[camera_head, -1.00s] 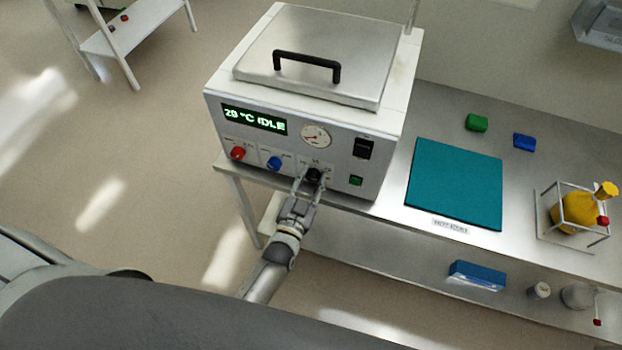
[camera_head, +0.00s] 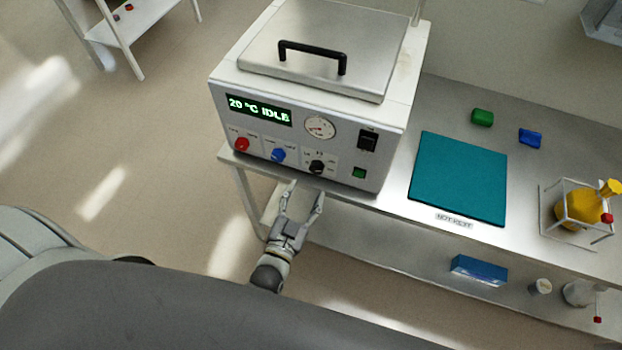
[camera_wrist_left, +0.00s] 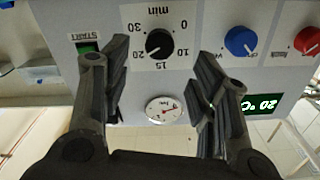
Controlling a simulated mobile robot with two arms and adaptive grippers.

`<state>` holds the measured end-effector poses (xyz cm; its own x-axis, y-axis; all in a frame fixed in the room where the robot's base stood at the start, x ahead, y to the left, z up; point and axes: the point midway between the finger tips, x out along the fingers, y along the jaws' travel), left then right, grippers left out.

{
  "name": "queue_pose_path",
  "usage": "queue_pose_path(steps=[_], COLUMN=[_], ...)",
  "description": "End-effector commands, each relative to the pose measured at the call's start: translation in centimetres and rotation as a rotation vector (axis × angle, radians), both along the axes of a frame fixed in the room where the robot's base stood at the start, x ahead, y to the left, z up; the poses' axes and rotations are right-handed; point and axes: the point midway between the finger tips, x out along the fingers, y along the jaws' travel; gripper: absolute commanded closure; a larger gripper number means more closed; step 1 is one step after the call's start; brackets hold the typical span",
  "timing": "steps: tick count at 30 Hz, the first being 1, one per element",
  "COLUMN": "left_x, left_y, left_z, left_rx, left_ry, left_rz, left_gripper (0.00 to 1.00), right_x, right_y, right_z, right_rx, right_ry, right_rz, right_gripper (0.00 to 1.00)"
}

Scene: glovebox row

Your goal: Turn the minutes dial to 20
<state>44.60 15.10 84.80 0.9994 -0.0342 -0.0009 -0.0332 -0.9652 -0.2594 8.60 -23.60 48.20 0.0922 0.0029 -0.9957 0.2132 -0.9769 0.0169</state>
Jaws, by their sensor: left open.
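The minutes dial (camera_head: 317,167) is a black knob low on the front of the white bath unit (camera_head: 300,120). My left gripper (camera_head: 306,190) is open and empty, apart from the panel, below and in front of the dial. In the left wrist view the fingers of my left gripper (camera_wrist_left: 155,65) frame the dial without touching it. My right gripper is not in view.
A red knob (camera_head: 242,144) and a blue knob (camera_head: 278,155) sit left of the dial. A green start button (camera_head: 359,172) and a black switch (camera_head: 367,140) are to its right. The display (camera_head: 259,109) reads 20 °C IDLE. A teal mat (camera_head: 458,178) lies on the bench.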

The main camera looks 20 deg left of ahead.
Motion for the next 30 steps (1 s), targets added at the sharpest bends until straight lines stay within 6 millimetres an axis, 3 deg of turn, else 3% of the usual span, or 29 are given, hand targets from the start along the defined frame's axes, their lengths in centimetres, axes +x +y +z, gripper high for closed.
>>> queue_pose_path(steps=[3,9,30], left_x=[-2.2,-3.9,-4.1], left_y=[0.1,0.1,0.1], left_z=[0.0,0.0,0.0], left_rx=[0.000,0.000,0.000], left_ry=[0.002,-0.001,-0.001], left_rz=[0.000,0.000,0.000], left_gripper=[0.46,0.46,0.46], right_x=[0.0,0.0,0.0], right_y=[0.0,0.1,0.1], right_z=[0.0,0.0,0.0], right_rx=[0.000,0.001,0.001], right_ry=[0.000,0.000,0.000], right_rz=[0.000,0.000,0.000], right_gripper=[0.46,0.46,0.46])
